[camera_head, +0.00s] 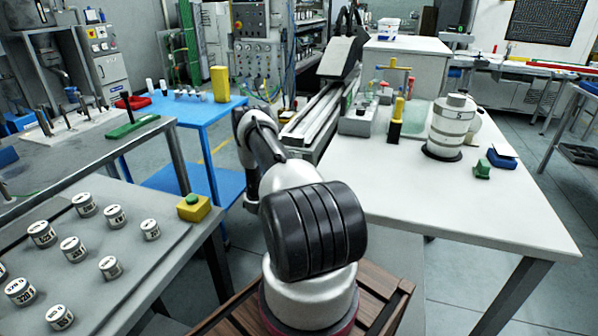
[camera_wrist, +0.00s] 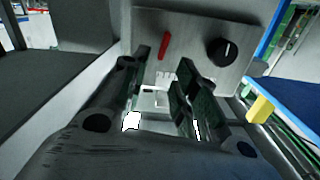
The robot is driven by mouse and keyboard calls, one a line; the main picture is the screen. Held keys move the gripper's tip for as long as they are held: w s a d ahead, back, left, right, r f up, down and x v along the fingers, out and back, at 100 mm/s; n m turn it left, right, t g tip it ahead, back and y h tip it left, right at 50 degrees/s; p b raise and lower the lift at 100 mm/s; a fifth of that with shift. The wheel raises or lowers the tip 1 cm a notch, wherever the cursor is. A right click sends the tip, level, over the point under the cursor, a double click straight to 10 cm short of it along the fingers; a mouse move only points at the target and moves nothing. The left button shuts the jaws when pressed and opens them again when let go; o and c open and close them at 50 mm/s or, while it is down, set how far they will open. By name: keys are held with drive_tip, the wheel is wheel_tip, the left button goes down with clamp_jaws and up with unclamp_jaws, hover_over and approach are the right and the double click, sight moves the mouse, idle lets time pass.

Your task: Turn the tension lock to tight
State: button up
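In the wrist view a grey metal panel carries a red lever (camera_wrist: 164,45), nearly upright and leaning slightly right at its top. To its right is a round black knob (camera_wrist: 221,52) with a white pointer mark near its upper right. No label is readable, so I cannot tell which one is the tension lock. My gripper (camera_wrist: 166,68) is open, its dark fingers apart with nothing between them. The fingers point toward the panel below the lever, and the knob lies to their right. In the head view my gripper is hidden behind my arm.
In the wrist view a yellow block (camera_wrist: 262,110) and a blue edge are at the right. The head view shows a grey table (camera_head: 150,255) with several labelled jars at left, a blue table (camera_head: 200,108) behind, and a white table (camera_head: 470,205) at right, its front mostly clear.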

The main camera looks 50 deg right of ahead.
drive_tip(key=x, duration=0.6)
clamp_jaws()
